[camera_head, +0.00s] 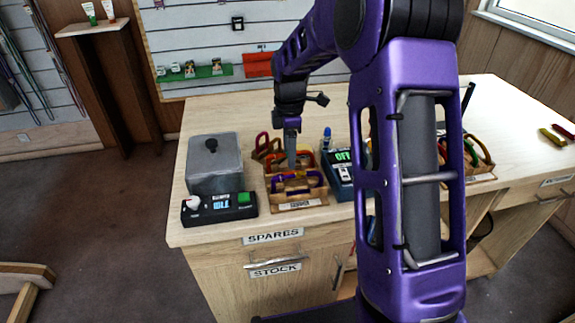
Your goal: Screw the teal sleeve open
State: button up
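My gripper (291,155) points down over a wooden tray (302,204) on the counter. The grey fingers look close together from here, but I cannot tell whether they are open or shut. A purple carabiner (312,181) is in the front part of the tray, just below and beside the fingers. A red carabiner (262,141) stands at the back left of the tray. I cannot make out a teal sleeve; the gear is small here and partly hidden by the gripper.
Left of the tray are a grey box (214,172) and a dark device with a lit display (221,207). Right of it stands another device (342,174) reading OFF. My purple arm hides much of the right-hand counter. Two carabiners (552,137) lie at the far right.

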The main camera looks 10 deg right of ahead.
jog(key=shift+r, duration=0.15)
jog(key=shift+r+p, duration=0.65)
jog(key=shift+r, duration=0.7)
jog(key=shift+s, duration=0.75)
jog(key=shift+f, duration=0.15)
jog(key=shift+a+f+b, duration=0.1)
jog(key=shift+f+b, duration=0.8)
jog(key=shift+f, duration=0.45)
